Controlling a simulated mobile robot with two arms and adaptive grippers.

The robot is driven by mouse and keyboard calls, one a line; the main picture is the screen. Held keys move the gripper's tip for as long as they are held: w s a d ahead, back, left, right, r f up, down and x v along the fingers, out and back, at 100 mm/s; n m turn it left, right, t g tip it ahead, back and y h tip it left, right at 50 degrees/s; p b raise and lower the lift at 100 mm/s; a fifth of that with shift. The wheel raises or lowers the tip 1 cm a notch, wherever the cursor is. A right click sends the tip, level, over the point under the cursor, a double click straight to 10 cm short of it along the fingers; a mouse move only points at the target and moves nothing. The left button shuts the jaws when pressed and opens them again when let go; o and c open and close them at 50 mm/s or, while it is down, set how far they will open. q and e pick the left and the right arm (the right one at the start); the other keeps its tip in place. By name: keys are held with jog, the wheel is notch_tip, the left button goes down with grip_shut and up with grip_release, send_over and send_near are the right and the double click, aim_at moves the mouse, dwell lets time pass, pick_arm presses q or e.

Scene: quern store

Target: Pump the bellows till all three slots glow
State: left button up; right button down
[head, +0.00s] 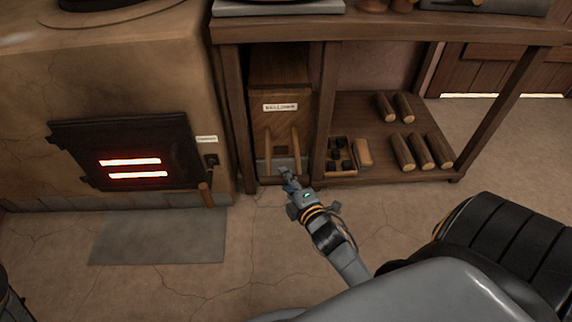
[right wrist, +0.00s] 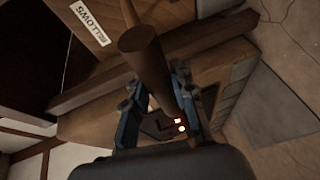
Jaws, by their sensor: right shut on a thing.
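The wooden bellows (head: 288,78) stand in the left bay of the shelf, with a name label and two upright wooden handles on the front. My right gripper (head: 288,179) is low in front of them. In the right wrist view its fingers close around a round wooden handle (right wrist: 150,52); I cannot tell from the head view which of the two it is. The dark stove door (head: 95,150) at the left shows two bright orange slots (head: 137,175), one above the other. No third glowing slot shows. My left gripper is not in view.
A wooden-handled lever (head: 207,192) hangs beside the stove door. The shelf (head: 375,107) holds several logs (head: 403,152) and a small box of dark lumps (head: 329,144). A grey mat (head: 160,240) lies before the stove. Floor around it is clear.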

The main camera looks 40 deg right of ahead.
jog(key=c, duration=1.1)
grip_release()
jog(key=v, duration=1.2)
